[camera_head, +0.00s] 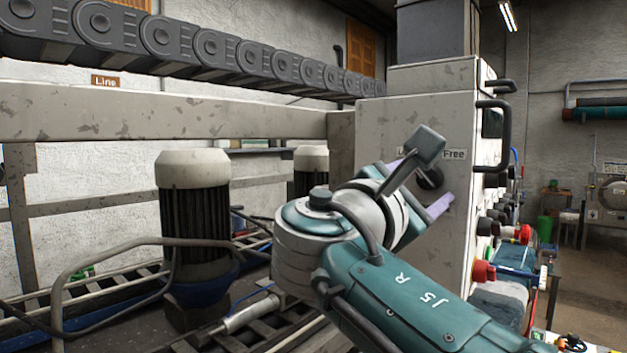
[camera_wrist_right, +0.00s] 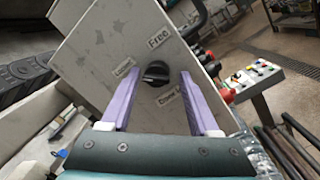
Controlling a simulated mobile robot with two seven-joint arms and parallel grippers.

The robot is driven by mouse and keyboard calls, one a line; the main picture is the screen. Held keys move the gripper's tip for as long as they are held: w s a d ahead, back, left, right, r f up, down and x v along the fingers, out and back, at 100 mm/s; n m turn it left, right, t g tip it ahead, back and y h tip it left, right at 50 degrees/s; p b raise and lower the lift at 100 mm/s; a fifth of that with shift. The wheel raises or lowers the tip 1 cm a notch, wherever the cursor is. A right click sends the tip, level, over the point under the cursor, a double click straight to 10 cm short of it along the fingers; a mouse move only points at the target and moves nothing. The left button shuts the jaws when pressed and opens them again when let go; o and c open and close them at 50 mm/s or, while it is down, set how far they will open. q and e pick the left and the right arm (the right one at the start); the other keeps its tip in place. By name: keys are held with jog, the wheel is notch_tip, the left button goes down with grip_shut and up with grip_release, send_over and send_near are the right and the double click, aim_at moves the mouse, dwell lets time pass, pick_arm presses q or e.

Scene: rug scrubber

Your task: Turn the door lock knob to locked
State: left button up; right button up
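The door lock knob (camera_wrist_right: 157,73) is a small round black knob with a raised grip, on the face of a pale grey cabinet (camera_wrist_right: 100,35). Labels stand around it: "Locked" (camera_wrist_right: 125,65) at its left, "Free" (camera_wrist_right: 158,39) above, and a third, partly hidden one at lower right. I cannot tell which label the knob points to. In the head view the knob (camera_head: 430,178) is partly covered by my right gripper (camera_head: 418,186). The right gripper (camera_wrist_right: 158,79) is open, its two purple fingers apart, with the knob seen between their tips. Contact is not visible. My left gripper is out of view.
Black handles (camera_head: 504,125) and red and black buttons (camera_head: 483,271) stick out from the cabinet's right side. A motor (camera_head: 195,220) and a conveyor frame are at left. A button panel (camera_wrist_right: 250,78) stands at right in the wrist view. Open floor lies at far right.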

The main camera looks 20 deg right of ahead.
jog(key=shift+o, duration=0.3)
jog(key=shift+a+r, duration=0.1)
jog(key=b+v, duration=0.5)
jog(key=v, duration=0.5)
jog(key=shift+b, duration=0.35)
